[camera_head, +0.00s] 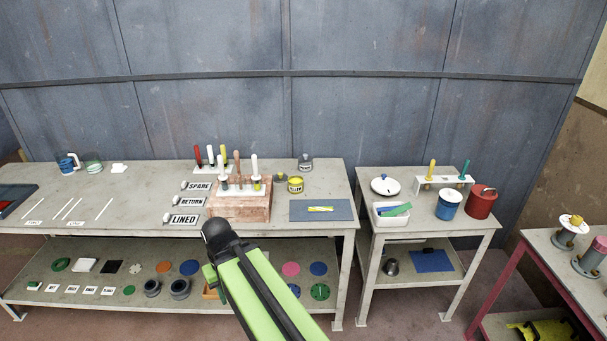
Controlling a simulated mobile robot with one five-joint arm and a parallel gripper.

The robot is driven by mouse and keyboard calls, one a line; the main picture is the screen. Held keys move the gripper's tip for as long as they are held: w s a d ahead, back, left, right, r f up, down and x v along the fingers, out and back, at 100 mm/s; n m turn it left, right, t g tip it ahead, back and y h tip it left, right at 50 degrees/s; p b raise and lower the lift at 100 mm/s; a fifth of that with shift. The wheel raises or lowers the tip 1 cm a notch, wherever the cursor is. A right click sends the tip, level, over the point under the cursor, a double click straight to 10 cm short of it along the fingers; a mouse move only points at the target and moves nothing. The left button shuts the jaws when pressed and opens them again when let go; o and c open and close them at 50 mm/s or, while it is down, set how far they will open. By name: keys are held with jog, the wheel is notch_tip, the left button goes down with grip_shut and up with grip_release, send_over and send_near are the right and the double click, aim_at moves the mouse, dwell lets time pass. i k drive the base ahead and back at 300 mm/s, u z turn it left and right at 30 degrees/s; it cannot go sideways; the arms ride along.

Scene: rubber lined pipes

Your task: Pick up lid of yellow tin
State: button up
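The small yellow tin (295,185) stands on the left workbench, near its back right part, behind the blue mat. Its top looks dark, and I cannot tell whether its lid is on it. A small olive-yellow round thing (281,177) sits just left of and behind the tin; it is too small to tell whether it is the lid. My green and black arm reaches up from the bottom edge and ends at a black joint in front of the bench. My gripper's fingers do not show.
A brick-like block with upright handled tools (240,206) stands left of the tin. A grey-lidded jar (305,163) stands behind it. A blue mat (336,210) with yellow-green strips lies in front. A second bench (408,228) on the right holds blue and red tins.

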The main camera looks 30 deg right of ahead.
aim_at(279, 177)
jog(key=z, duration=0.15)
jog(key=i, duration=1.5)
jog(key=u, duration=0.85)
